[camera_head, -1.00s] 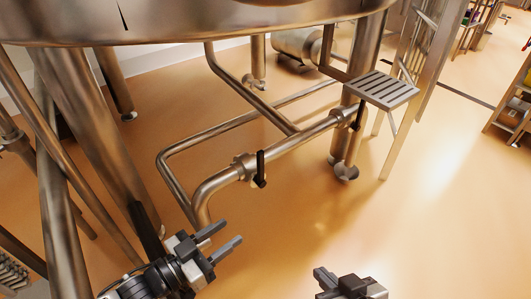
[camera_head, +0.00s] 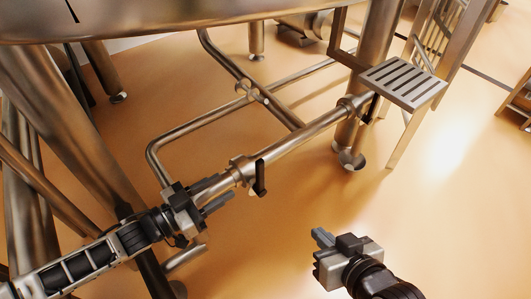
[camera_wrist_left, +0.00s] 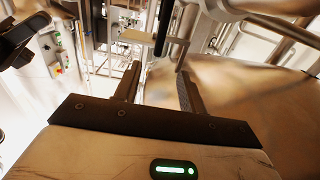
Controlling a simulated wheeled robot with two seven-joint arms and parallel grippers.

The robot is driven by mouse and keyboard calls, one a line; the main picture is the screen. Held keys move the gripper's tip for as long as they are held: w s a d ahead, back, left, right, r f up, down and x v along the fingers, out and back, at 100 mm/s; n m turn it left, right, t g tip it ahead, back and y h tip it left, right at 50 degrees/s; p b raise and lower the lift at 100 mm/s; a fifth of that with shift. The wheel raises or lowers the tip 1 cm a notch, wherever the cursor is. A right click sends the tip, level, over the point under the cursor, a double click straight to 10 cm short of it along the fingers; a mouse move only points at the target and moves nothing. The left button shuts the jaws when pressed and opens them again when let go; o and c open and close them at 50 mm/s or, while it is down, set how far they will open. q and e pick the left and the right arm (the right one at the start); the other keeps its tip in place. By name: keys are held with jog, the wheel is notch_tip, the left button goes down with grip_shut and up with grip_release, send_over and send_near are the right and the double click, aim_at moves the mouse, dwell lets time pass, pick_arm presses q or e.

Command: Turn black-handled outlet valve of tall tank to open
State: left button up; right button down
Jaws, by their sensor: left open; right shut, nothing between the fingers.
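The valve with a black handle (camera_head: 260,178) sits on the steel pipe below the big tank (camera_head: 190,22). The handle hangs down across the pipe's line. My left gripper (camera_head: 228,188) is open just left of the handle, with its fingers pointing toward it and a small apparent gap. In the left wrist view a dark upright bar (camera_wrist_left: 162,28), apparently this handle, stands beyond the open fingers of the left gripper (camera_wrist_left: 159,72). My right gripper (camera_head: 320,240) is shut and empty over the floor at lower right, apart from the pipes.
A second black handle (camera_head: 371,108) is on the same pipe farther right, by a tank leg. A slatted metal step (camera_head: 404,82) juts out above it. A thinner pipe (camera_head: 190,126) runs behind. Thick steel legs stand at left. The orange floor (camera_head: 440,230) at right is clear.

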aim_at(256, 167)
pick_arm(q)
jog(key=b+x, duration=0.2)
jog(key=x, duration=1)
jog(key=shift+w+d, duration=0.1)
jog(key=shift+d, duration=0.3)
jog(key=shift+w+d, duration=0.3)
jog(key=shift+d, duration=0.05)
pick_arm(e)
jog(key=shift+g, duration=0.5)
jog(key=f, duration=0.2)
jog(key=a+f, duration=0.1)
jog(key=f, duration=0.1)
jog(key=shift+a+f, duration=0.1)
jog(key=shift+f, duration=0.05)
pick_arm(q)
grip_shut()
